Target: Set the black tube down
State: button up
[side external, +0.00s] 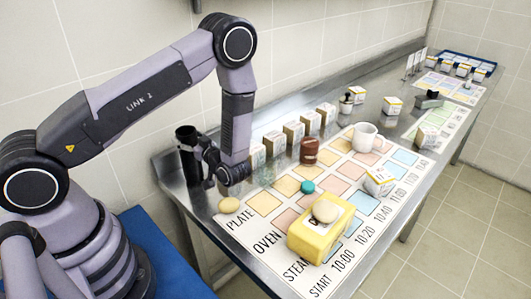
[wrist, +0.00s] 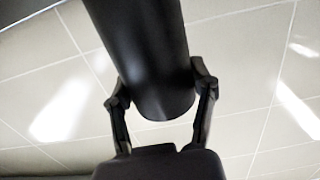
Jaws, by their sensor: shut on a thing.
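The black tube (side external: 187,152) is upright near the left end of the steel counter in the side view. My gripper (side external: 205,160) reaches it from the right and is shut on it, with a finger on each side. In the wrist view the tube (wrist: 150,60) fills the upper middle, between the two fingers of my gripper (wrist: 160,95). I cannot tell whether the bottom of the tube touches the counter.
A printed mat (side external: 232,218) covers much of the counter (side external: 172,178). On it are a yellow block (side external: 318,238) with a tan rounded thing on top, a brown object (side external: 309,150), a white mug (side external: 365,137) and a tan disc (side external: 229,205). Several boxes (side external: 275,143) line the back.

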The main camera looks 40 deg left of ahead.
jog(key=shift+f, duration=0.45)
jog(key=o, duration=1.2)
